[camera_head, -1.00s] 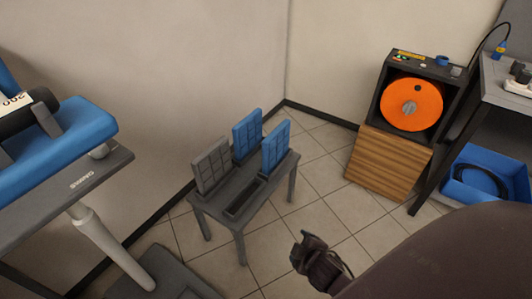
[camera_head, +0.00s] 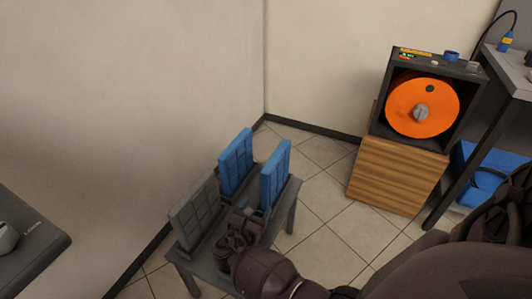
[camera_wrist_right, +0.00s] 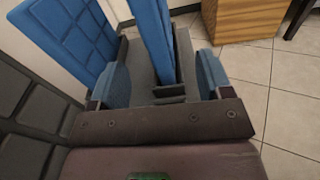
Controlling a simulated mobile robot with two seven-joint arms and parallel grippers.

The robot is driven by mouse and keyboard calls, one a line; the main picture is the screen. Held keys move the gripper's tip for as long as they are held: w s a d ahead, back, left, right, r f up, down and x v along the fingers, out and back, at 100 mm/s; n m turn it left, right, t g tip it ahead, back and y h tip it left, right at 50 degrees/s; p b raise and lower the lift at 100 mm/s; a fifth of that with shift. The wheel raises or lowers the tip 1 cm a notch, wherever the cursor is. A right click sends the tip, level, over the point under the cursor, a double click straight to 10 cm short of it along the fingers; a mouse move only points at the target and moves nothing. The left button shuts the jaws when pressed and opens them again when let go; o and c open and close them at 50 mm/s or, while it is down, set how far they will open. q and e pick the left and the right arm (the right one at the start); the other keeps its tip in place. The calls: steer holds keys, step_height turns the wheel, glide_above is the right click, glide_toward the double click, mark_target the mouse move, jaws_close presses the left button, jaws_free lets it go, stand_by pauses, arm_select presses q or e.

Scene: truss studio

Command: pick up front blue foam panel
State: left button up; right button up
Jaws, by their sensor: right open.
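Two blue foam panels stand upright on a small dark grey table (camera_head: 285,207). The front blue foam panel (camera_head: 274,174) is the right one; the other blue panel (camera_head: 236,160) stands behind and left. My right gripper (camera_head: 242,212) is over the table, just on the near side of the front panel. In the right wrist view my open right gripper (camera_wrist_right: 160,78) points at the front panel (camera_wrist_right: 152,35), seen edge-on between the two fingers. A gap shows on each side of it. The other blue panel (camera_wrist_right: 72,35) is outside the fingers at left. My left gripper is not in view.
A grey panel (camera_head: 196,211) stands on the table to the left of the gripper, close by. A wall runs behind the table. A wooden crate (camera_head: 398,175) bearing an orange reel (camera_head: 410,105) stands at right. Tiled floor between is clear.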

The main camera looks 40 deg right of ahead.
mark_target(264, 189)
steer(key=shift+n+h, duration=0.3)
steer(key=x, duration=0.2)
steer(key=w+x, duration=0.1)
steer(key=x, duration=0.1)
steer(key=b+x, duration=0.1)
steer(key=x, duration=0.1)
steer(key=shift+w+a+r, duration=0.15)
steer(key=shift+a+r, duration=0.05)
steer(key=shift+a, duration=0.05)
steer(key=x, duration=0.2)
steer(key=b+x, duration=0.1)
steer(key=x, duration=0.1)
steer(key=shift+f, duration=0.2)
steer(key=shift+w+d+r, duration=0.1)
steer(key=shift+d+r, duration=0.05)
steer(key=shift+d, duration=0.3)
steer(key=c, duration=1)
